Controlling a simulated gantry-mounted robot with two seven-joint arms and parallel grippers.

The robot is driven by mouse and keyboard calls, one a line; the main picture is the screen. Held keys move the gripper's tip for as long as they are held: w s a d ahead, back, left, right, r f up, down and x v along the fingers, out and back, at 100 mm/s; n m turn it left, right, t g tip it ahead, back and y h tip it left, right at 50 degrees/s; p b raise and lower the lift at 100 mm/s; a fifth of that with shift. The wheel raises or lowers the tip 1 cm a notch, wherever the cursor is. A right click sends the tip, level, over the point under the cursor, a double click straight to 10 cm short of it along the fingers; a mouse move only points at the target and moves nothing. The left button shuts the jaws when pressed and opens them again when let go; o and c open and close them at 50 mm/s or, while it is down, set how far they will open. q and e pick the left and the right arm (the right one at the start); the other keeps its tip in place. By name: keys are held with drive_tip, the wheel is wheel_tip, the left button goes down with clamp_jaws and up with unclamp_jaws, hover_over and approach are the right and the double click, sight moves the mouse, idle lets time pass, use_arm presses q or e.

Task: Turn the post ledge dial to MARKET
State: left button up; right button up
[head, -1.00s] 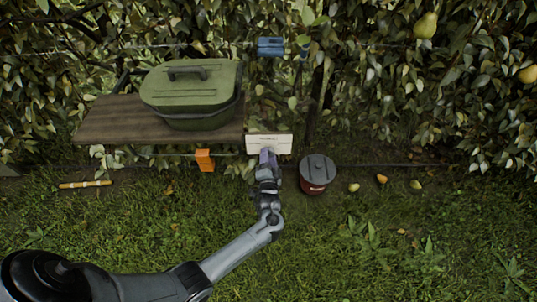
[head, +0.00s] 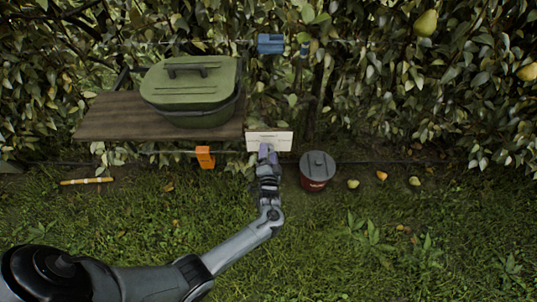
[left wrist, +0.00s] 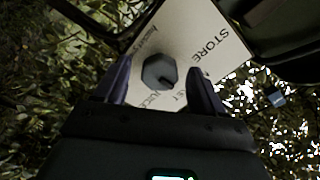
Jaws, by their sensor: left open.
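The dial (left wrist: 158,72) is a dark faceted knob on a white panel in the left wrist view. The printed word STORE reads clearly on the panel (left wrist: 205,38), while other lettering is partly hidden by the fingers. My left gripper (left wrist: 160,88) is open, with one finger on each side of the dial; I cannot tell whether they touch it. In the head view the white panel (head: 270,136) sits at the right end of the wooden ledge, and my left gripper (head: 266,149) reaches its front, covering the dial. My right gripper is not in view.
A green lidded crate (head: 190,90) stands on the wooden ledge (head: 108,120). An orange object (head: 205,157) hangs below it. A red bucket with a grey lid (head: 317,170) stands close right of my gripper. Several pears lie on the grass farther right.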

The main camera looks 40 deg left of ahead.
use_arm(q)
drive_tip(key=shift+s+d+p, duration=0.3)
drive_tip(key=shift+s+d, duration=0.1)
drive_tip(key=shift+s, duration=0.05)
drive_tip(key=p+v, duration=0.2)
drive_tip(key=v, duration=0.7)
drive_tip(key=shift+s+d, duration=0.2)
drive_tip(key=shift+s, duration=0.05)
